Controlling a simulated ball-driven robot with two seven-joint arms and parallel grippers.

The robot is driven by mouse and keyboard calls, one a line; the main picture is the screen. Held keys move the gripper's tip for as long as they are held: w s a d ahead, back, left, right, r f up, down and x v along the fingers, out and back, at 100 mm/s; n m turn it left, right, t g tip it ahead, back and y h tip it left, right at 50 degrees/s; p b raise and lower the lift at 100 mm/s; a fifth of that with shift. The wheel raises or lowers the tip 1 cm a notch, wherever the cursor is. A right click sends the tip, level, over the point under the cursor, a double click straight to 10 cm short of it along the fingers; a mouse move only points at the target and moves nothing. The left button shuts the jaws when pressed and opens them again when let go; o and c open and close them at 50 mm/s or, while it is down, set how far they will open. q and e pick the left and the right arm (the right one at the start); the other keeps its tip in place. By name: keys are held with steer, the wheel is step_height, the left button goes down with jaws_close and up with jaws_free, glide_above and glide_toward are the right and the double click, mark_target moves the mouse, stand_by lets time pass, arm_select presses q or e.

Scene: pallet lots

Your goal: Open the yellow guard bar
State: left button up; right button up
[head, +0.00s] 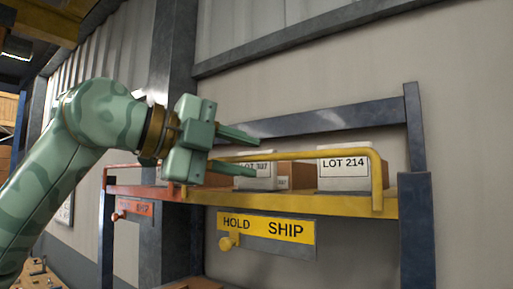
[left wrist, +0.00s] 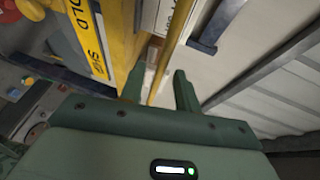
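The yellow guard bar (head: 330,153) runs across the front of the yellow shelf bay, above its front beam, and bends down at its right end. My left gripper (head: 256,156) is at the left part of the bar, with its fingers pointing right. Its two fingers are apart, one above and one below the bar's line. In the left wrist view the bar (left wrist: 168,62) passes between the open fingertips (left wrist: 157,84), with a gap visible on the right finger's side. Whether the left finger touches it, I cannot tell. My right gripper is out of view.
White-fronted boxes stand behind the bar, one labelled LOT 214 (head: 343,172) and another partly hidden (head: 258,178). A HOLD/SHIP sign (head: 268,231) with a yellow knob (head: 228,243) hangs below. A red bay (head: 140,190) adjoins at left. Dark posts (head: 415,220) flank the shelf.

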arm_select(q)
steer(key=shift+p+x, duration=0.3)
steer(key=shift+x, duration=1.15)
jaws_close()
steer(key=shift+a, duration=0.1)
steer(key=shift+f, duration=0.1)
